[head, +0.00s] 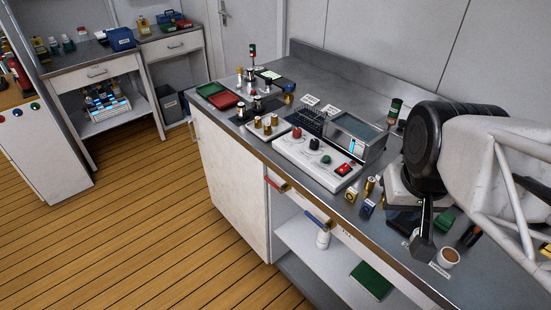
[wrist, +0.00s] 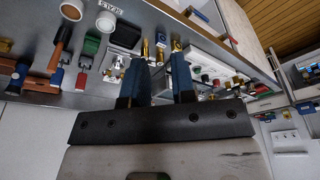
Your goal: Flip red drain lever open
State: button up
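A lever with a red handle (head: 277,186) is on the front edge of the steel counter, left of a similar lever with a blue handle (head: 318,220). The red handle lies roughly along the counter edge. My gripper (head: 421,243) is over the right part of the counter, well to the right of both levers and apart from them. In the wrist view, the two blue-faced fingers of my gripper (wrist: 158,75) are spread, with nothing held between them. I cannot surely make out the red lever in the wrist view.
A control panel with knobs and a red switch (head: 343,169) stands on the counter (head: 407,265) behind the levers. Small brass fittings (head: 369,186) stand between panel and gripper. A cup (head: 448,257) is near the gripper. Open floor (head: 170,220) lies left of the counter.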

jog(key=shift+w, duration=0.15)
grip_shut()
jog(key=w+a+f+m+h, duration=0.2)
jog(key=w+a+f+m, duration=0.15)
jog(key=w+a, duration=0.45)
jog(key=w+a+f+m+h, duration=0.2)
jog(key=w+a+f, duration=0.15)
jog(key=w, duration=0.95)
jog(key=w+a+f+m+t+h, duration=0.1)
jog(key=w+a+f+t, duration=0.1)
jog(key=w+a+f, duration=0.3)
jog(key=w+a+f+m+t+h, duration=0.1)
jog(key=w+a+f, duration=0.4)
jog(key=a+f, duration=0.6)
jog(key=a+m, duration=0.1)
jog(key=a, duration=0.5)
jog(key=shift+t, duration=0.4)
